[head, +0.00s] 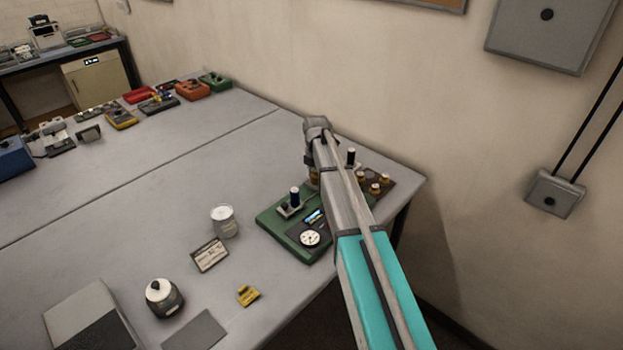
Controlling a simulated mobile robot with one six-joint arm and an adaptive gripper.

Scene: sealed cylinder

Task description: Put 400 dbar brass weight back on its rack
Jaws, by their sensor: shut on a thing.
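My arm reaches from the lower right to its grey wrist above the far right part of the bench. My gripper (311,166) is mostly hidden behind my own arm; only a small dark part shows at the arm's left edge. It is shut on a brass weight (313,179), of which a sliver shows. The dark brown rack (389,195) lies at the bench's right corner, just right of my arm, with several small brass weights (375,188) on it. Whether the held weight touches anything, and its marking, cannot be seen.
A green-based instrument (284,234) with a dial and blue-topped post stands left of my arm. A black-topped post (351,158) stands beside the rack. The bench's middle is clear; the wall is close behind.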

